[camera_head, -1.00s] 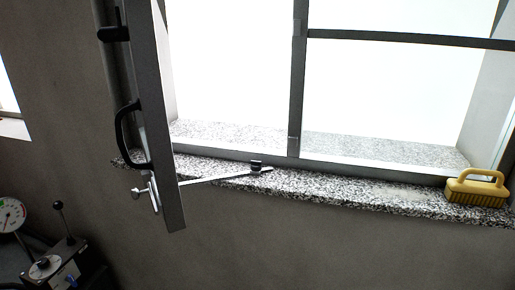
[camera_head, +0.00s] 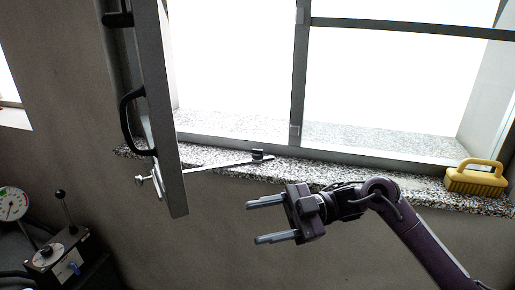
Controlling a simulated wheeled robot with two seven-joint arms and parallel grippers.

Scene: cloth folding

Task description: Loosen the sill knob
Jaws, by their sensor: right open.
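A small dark knob (camera_head: 257,154) stands on the speckled sill, at the right end of a thin metal stay bar (camera_head: 215,165). The bar runs left to the open window sash (camera_head: 169,130). A second, silvery knob (camera_head: 142,180) sticks out at the sash's lower left. My right gripper (camera_head: 254,222) is open and empty, its two fingers pointing left. In the picture it is below the sill knob and apart from it. My left gripper is not in view.
A yellow brush (camera_head: 476,178) sits on the right end of the sill (camera_head: 340,178). A black handle (camera_head: 129,120) is on the sash. A gauge (camera_head: 12,205) and a lever box (camera_head: 58,250) stand at lower left. The wall below the sill is bare.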

